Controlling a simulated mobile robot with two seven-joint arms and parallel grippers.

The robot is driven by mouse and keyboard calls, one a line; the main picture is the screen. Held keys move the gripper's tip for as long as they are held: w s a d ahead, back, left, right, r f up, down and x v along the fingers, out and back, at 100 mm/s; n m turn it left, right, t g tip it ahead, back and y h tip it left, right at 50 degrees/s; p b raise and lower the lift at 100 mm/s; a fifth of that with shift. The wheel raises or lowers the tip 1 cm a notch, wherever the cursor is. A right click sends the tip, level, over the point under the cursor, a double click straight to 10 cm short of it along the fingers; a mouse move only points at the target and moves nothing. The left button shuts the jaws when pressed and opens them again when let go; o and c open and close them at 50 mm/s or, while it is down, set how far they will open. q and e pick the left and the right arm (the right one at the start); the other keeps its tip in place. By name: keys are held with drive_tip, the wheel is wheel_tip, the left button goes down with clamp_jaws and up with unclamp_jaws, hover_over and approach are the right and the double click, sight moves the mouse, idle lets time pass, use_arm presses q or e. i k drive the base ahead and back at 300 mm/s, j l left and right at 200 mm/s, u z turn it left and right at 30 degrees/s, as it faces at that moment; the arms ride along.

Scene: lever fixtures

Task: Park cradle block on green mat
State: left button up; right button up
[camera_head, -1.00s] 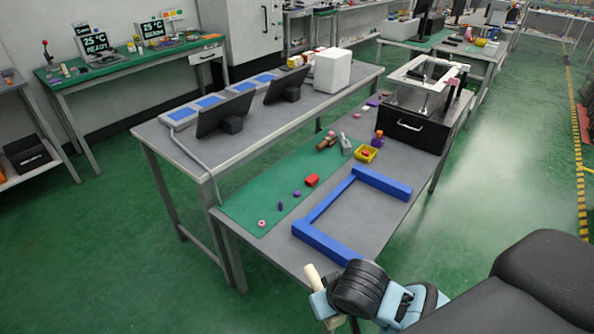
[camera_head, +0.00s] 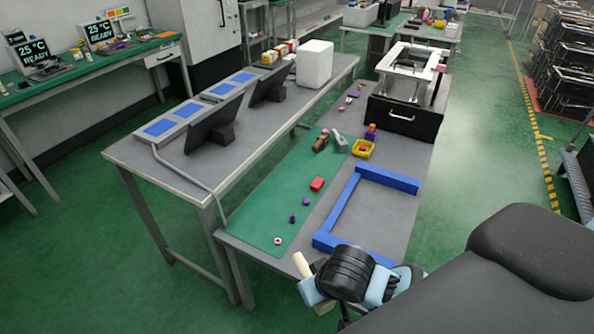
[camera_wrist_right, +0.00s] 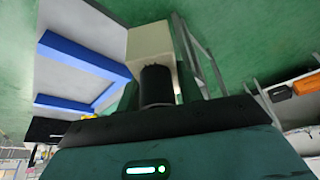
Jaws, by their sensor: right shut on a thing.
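The green mat (camera_head: 262,212) lies along the left side of the nearer grey table. My right gripper (camera_head: 311,283) is at the bottom of the head view, by the table's near end. It is shut on a cream block (camera_head: 302,264), which also shows large in the right wrist view (camera_wrist_right: 150,39). I take this to be the cradle block. A dark cylindrical part (camera_wrist_right: 157,84) covers some of its lower side there. The block appears apart from the mat. My left gripper is not in view.
A blue three-sided frame (camera_head: 343,208) lies right of the mat. A red block (camera_head: 317,184), small purple pieces (camera_head: 292,218), a pink ring (camera_head: 278,241) and a grey piece (camera_head: 339,142) lie on the mat. The mat's near left part is clear.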

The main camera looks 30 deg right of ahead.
sight(288, 168)
drive_tip(key=i+z, duration=0.1)
drive_tip(key=i, duration=0.65)
drive_tip(key=i+j+z, duration=0.1)
drive_tip(key=i, duration=0.6)
drive_tip(key=j, duration=0.1)
